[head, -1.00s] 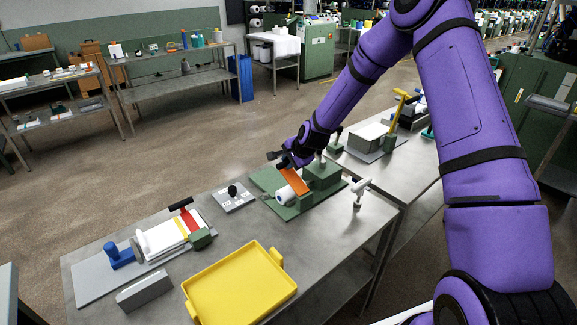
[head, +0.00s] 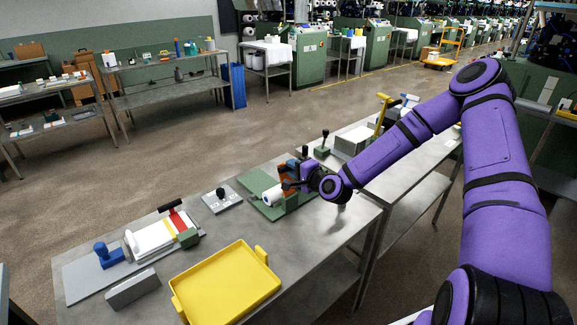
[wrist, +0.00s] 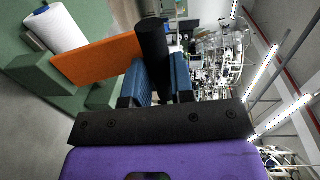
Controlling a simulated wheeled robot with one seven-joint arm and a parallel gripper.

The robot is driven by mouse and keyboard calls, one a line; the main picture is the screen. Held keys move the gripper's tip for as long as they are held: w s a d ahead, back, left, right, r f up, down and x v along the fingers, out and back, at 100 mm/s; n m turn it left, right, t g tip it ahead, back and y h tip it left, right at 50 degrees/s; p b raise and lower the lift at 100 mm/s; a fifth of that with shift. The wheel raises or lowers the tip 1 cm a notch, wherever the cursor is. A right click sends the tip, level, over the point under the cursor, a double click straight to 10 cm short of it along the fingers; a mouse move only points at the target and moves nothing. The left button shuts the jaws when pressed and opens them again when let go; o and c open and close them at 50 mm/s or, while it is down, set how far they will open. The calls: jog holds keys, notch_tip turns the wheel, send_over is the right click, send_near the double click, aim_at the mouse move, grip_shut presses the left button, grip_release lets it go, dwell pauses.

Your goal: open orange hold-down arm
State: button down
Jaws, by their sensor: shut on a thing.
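The orange hold-down arm (head: 284,169) is on the green fixture (head: 258,183) and stands raised, partly hidden by my gripper (head: 288,186). In the wrist view the orange arm (wrist: 98,59) ends in a black round handle (wrist: 152,42). My gripper (wrist: 159,80) has its blue fingers on either side of this handle and is shut on it. A white roll (head: 272,198) lies on the green fixture beside the arm; the white roll (wrist: 55,28) also shows at the wrist view's upper left.
A yellow tray (head: 228,283) lies at the table's front. A grey plate with a black knob (head: 221,198) is left of the fixture. A second fixture with a red arm (head: 179,220) stands further left. A yellow lever (head: 381,113) stands on the bench behind my arm.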

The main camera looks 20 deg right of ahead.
jog(key=shift+s+d+f+t+y, duration=0.3)
jog(key=shift+s+t, duration=0.25)
jog(key=shift+s, duration=0.25)
jog(key=shift+s+d+f+t+y, duration=0.15)
jog(key=shift+s+d+f+t, duration=0.2)
jog(key=shift+s+t, duration=0.35)
jog(key=shift+s+d+f+t+y, duration=0.25)
jog(key=shift+s+d+f+t, duration=0.15)
jog(key=shift+s, duration=0.5)
jog(key=c, duration=1)
grip_release()
jog(key=shift+a, duration=0.1)
jog(key=shift+o, duration=0.2)
jog(key=v, duration=1.1)
jog(key=shift+w, duration=0.15)
